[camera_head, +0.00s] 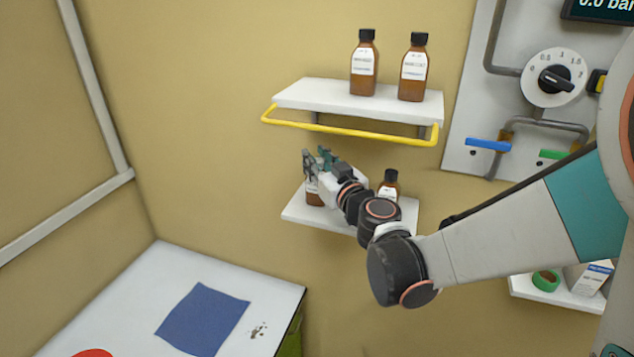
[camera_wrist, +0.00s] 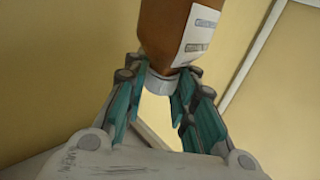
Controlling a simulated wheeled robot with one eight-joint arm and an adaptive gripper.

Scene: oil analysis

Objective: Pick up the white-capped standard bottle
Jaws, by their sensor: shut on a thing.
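The white-capped bottle is brown with a white label. In the wrist view, its pale cap (camera_wrist: 160,84) sits between my gripper's (camera_wrist: 158,78) teal fingers, which are shut on it. The brown body (camera_wrist: 163,30) extends past the fingertips. In the head view, my gripper (camera_head: 318,158) is over the left part of the lower shelf (camera_head: 297,213). The held bottle (camera_head: 314,197) shows below it, mostly hidden by the gripper. I cannot tell whether its base touches the shelf.
A dark-capped brown bottle (camera_head: 390,185) stands right of my wrist on the lower shelf. The upper shelf (camera_head: 310,95) above holds two black-capped bottles (camera_head: 364,65) and has a yellow rail (camera_head: 350,129) along its front. A table with a blue cloth (camera_head: 203,318) is lower left.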

